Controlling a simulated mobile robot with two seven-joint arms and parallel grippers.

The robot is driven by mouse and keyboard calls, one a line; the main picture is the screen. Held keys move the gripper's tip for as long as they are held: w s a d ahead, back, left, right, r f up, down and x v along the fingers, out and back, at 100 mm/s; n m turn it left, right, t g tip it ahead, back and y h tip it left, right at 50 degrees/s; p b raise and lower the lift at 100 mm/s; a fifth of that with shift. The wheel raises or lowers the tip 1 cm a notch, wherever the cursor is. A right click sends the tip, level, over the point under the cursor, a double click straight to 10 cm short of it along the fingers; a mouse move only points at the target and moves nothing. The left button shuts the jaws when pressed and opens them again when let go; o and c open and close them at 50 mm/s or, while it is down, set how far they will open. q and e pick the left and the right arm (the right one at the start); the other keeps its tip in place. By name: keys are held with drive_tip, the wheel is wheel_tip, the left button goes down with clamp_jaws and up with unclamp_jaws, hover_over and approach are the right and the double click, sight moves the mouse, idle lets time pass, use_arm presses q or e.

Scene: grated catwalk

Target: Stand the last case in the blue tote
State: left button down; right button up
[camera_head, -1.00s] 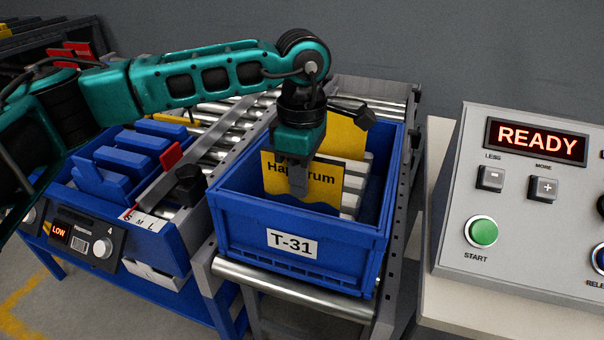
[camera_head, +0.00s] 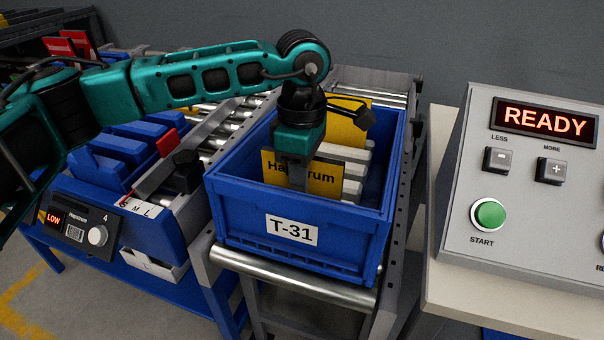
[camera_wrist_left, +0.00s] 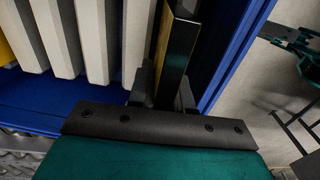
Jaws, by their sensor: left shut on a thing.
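The blue tote (camera_head: 235,226), labelled T-31, sits on the roller conveyor. My left gripper (camera_head: 298,180) reaches down into it and is shut on a yellow case (camera_head: 325,180) with partly covered dark lettering. The case stands upright behind the tote's front wall; that wall hides its lower part, so I cannot tell whether it touches the floor. In the left wrist view the held case (camera_wrist_left: 175,68) is a dark slab with a yellow edge, beside the tote's blue wall. Several pale-edged cases (camera_wrist_left: 95,40) stand in a row beside it. My right gripper is not in view.
A grey control panel (camera_head: 530,200) reading READY stands to the right. A blue bin with several blue blocks (camera_head: 125,148) and a red one lies left, with a LOW display below. A yellow case face (camera_head: 346,125) shows at the tote's back.

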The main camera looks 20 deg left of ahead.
use_arm(q)
drive_tip(key=c, duration=0.6)
unclamp_jaws()
drive_tip(key=shift+o, duration=0.2)
drive_tip(key=shift+r, duration=0.15)
drive_tip(key=shift+r+p, duration=2.55)
drive_tip(key=shift+r, duration=1.35)
